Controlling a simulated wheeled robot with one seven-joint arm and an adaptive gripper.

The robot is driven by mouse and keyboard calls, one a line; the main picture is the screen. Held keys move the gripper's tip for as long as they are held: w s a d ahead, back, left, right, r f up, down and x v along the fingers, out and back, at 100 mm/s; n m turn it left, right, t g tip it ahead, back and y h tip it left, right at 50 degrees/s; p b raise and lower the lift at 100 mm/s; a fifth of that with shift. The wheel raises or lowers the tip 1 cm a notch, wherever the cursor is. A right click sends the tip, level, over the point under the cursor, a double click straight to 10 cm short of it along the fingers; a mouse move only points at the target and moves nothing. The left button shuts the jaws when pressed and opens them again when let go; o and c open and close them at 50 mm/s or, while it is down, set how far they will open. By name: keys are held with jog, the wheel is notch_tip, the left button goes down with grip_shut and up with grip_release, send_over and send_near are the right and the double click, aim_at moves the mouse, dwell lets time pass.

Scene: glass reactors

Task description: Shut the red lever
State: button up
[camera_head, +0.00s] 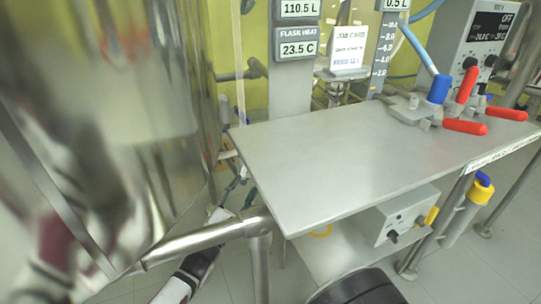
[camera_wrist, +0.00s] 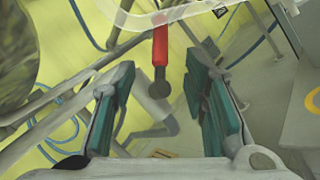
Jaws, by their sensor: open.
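In the wrist view a red lever (camera_wrist: 160,44) with a dark grey rounded end shows between the fingers of my gripper (camera_wrist: 158,76). The gripper is open, with teal pads on both sides of the lever and a gap to each. Whether the lever lies at fingertip depth or beyond cannot be told. In the head view my gripper (camera_head: 241,190) is small, low beside the table's left edge. That lever cannot be made out there. Several other red handles, such as one red handle (camera_head: 466,127), sit on the valve block at the table's right.
A grey metal table (camera_head: 350,165) fills the middle of the head view, mostly bare. A large shiny vessel (camera_head: 180,120) stands at left. A grey control box (camera_head: 405,215) sits below the table. In the wrist view, blue hoses (camera_wrist: 85,25) and metal tubes surround the gripper.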

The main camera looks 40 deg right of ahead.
jog(key=b+x, duration=0.3)
jog(key=x, duration=1)
jog(key=shift+s+b, duration=0.15)
jog(key=shift+b, duration=0.15)
jog(key=shift+c, duration=0.5)
grip_shut()
